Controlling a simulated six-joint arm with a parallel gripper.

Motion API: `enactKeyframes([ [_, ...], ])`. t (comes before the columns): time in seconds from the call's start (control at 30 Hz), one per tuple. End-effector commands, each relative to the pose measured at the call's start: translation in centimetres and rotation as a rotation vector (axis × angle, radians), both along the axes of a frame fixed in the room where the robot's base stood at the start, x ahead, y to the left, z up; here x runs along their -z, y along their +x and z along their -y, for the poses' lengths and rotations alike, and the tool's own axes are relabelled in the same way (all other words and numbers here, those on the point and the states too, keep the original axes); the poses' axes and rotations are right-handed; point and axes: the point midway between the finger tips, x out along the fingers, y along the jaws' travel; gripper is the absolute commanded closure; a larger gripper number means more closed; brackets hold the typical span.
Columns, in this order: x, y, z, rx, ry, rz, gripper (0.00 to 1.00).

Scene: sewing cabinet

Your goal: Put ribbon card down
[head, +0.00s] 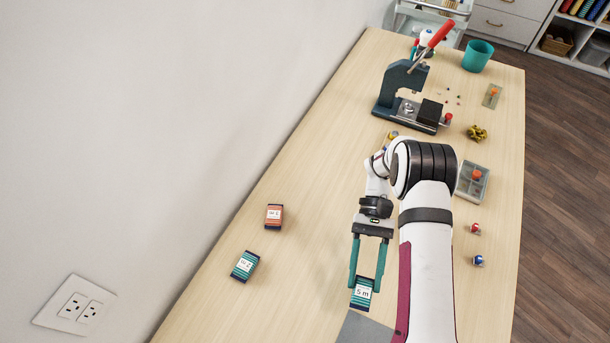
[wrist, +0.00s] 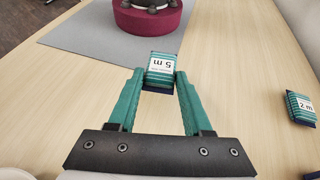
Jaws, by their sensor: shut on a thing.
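A teal-striped ribbon card with a white "5 m" label (head: 363,294) is between the teal fingers of my gripper (head: 364,284). In the wrist view the same ribbon card (wrist: 160,70) sits between the fingertips (wrist: 160,78), which are shut on its two sides. I cannot tell whether its lower edge touches the table. A teal ribbon card labelled "2 m" (head: 245,266) lies to the left and also shows at the right of the wrist view (wrist: 302,106). An orange ribbon card (head: 274,216) lies farther back.
A grey mat (head: 366,330) lies just in front of my gripper, and a dark red round thing (wrist: 150,17) stands on it. A dark press with a red handle (head: 405,85), a grey tray (head: 472,182) and small parts are farther back and right. The wooden table (head: 310,240) is clear between the cards.

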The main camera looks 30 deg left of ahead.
Motion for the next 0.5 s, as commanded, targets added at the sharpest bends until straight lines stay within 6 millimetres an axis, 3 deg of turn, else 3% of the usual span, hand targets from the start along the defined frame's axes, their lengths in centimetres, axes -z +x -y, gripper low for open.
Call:
enactKeyframes([
  [0.27, -0.4, 3.8, -6.0, 0.656, -0.003, 0.014, 1.0],
  [0.37, -1.2, 6.6, -8.0, 0.897, -0.006, 0.02, 1.0],
  [0.5, -3.2, 12.1, -9.8, 1.255, -0.013, 0.029, 1.0],
])
